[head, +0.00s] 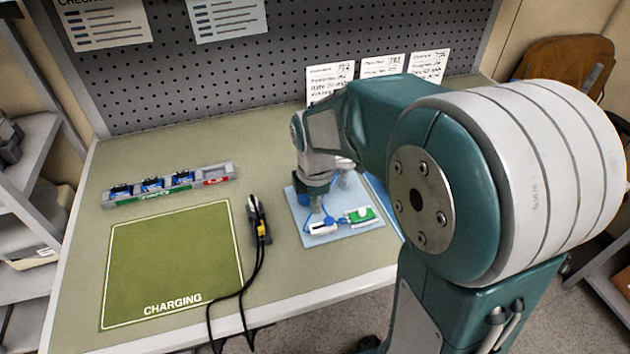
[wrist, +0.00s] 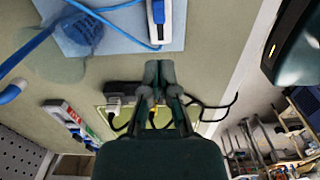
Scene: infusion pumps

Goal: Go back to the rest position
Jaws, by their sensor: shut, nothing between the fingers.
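My gripper (wrist: 159,70) is shut and empty in the wrist view, its fingertips close together. In the head view my arm bends over the table and the gripper end (head: 317,200) is above the light blue mat (head: 346,236); its fingertips are hard to make out there. A white device with a blue part (head: 322,227) and a green and white device (head: 361,215) lie on the mat, with a blue cable beside them. The white and blue device also shows in the wrist view (wrist: 157,18), apart from the fingers.
A black power strip (head: 259,226) with black cables and a yellow plug lies left of the mat. The green CHARGING area (head: 170,260) is bare. A grey tray (head: 222,169) with several blue items stands behind it. The pegboard (head: 270,50) closes off the back.

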